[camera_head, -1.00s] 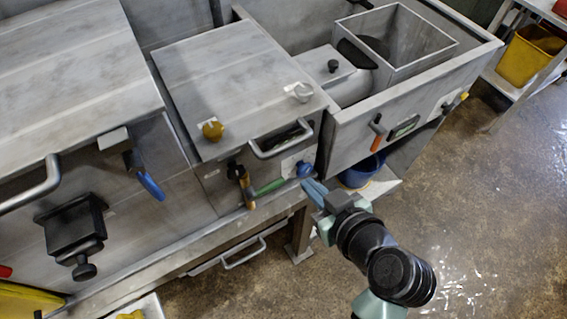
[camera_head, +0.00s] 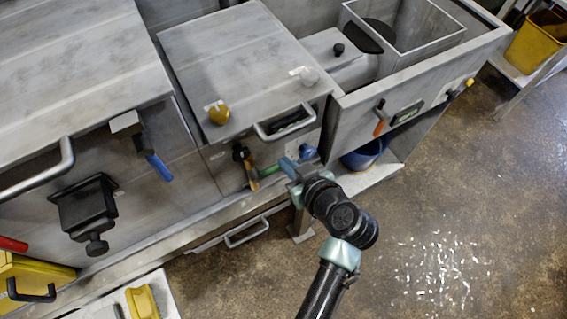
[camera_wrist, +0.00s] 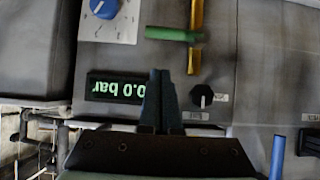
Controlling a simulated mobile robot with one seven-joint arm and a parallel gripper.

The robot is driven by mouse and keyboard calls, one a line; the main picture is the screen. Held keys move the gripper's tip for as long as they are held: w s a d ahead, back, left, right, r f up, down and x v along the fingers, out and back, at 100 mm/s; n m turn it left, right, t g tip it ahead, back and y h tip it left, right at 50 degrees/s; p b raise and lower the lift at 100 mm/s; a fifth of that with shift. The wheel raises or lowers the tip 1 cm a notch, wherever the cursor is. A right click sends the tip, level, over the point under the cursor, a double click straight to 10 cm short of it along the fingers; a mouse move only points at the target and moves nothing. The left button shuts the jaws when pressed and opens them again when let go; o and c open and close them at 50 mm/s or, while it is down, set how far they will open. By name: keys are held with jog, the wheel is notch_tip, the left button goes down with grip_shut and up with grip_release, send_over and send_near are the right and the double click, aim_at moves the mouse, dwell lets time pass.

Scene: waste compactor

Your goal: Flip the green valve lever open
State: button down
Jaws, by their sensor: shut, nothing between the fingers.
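The green valve lever (camera_head: 270,170) is on the front of the middle cabinet, beside a brass-coloured pipe (camera_head: 252,176). In the wrist view the green lever (camera_wrist: 172,34) lies level in the picture, its right end meeting the upright brass pipe (camera_wrist: 195,40). My gripper (camera_head: 288,164) is shut and empty, close to the right of the lever in the head view. In the wrist view my gripper (camera_wrist: 159,72) points up at the lever, with a gap in the picture between. I cannot tell the depth between them. My gripper hides part of the panel.
A blue dial (camera_wrist: 104,8), a pressure display (camera_wrist: 115,87) and a black knob (camera_wrist: 202,96) are close around the fingers. A cabinet handle (camera_head: 285,122) juts out above the lever. Blue-handled (camera_head: 158,166) and orange-handled (camera_head: 380,127) levers flank it. Open floor (camera_head: 430,230) lies at right.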

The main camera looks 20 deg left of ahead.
jog(key=shift+w+a+f+p, duration=0.1)
jog(key=shift+w+a+f, duration=0.15)
jog(key=shift+f, duration=0.55)
jog(key=shift+w+a+f+p, duration=0.15)
jog(key=shift+a+f, duration=0.1)
jog(key=shift+f, duration=0.5)
jog(key=shift+w+a+f+p, duration=0.1)
jog(key=shift+w+a+f, duration=0.15)
jog(key=shift+f, duration=0.55)
jog(key=shift+d+f+b, duration=0.1)
jog(key=shift+f+b, duration=0.1)
jog(key=shift+b, duration=0.2)
